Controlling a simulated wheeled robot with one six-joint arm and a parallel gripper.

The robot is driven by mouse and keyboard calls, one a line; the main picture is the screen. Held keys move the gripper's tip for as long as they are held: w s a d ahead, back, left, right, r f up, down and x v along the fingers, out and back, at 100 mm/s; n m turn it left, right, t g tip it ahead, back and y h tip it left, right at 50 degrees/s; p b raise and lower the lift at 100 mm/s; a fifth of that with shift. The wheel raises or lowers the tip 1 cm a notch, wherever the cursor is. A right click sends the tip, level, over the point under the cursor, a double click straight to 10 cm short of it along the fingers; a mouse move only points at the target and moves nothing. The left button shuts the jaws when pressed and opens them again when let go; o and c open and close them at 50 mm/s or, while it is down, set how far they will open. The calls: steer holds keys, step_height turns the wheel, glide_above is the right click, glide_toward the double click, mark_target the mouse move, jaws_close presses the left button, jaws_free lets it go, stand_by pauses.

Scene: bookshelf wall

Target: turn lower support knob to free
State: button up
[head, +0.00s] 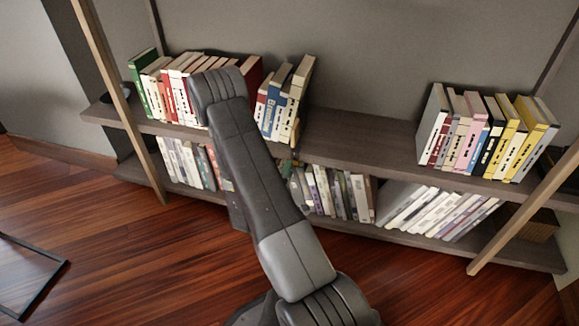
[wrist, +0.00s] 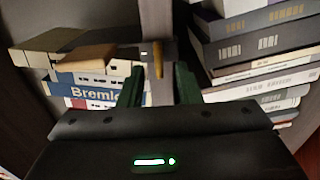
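In the wrist view a small brass-yellow knob or lever (wrist: 158,60) sticks out from a dark bracket (wrist: 140,52) at the shelf edge. I take it for the lower support knob; its exact setting is too small to read. My gripper (wrist: 159,82) shows two dark green fingers, spread apart and empty. The knob stands between their tips in the picture, just beyond them; I cannot tell whether either finger touches it. In the head view a small yellowish piece (head: 296,132) shows at the shelf edge right of my arm. My arm hides the gripper there.
In the head view the upper shelf (head: 360,138) is bare between the leaning books (head: 284,98) and the right row (head: 485,135).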

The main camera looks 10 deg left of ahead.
steer(key=s+p, duration=0.2)
steer(key=s, duration=0.9)
steer(key=shift+a, duration=0.2)
steer(key=w+b, duration=0.3)
steer(key=w, duration=1)
steer(key=shift+w+d, duration=0.25)
steer(key=shift+w, duration=0.15)
steer(key=shift+s, duration=0.1)
steer(key=s+p, duration=0.3)
steer(key=s, duration=1.1)
steer(key=w+m+b, duration=0.5)
steer(key=w+m, duration=0.4)
steer(key=w, duration=0.5)
steer(key=shift+r+m, duration=0.2)
steer(key=shift+m, duration=0.1)
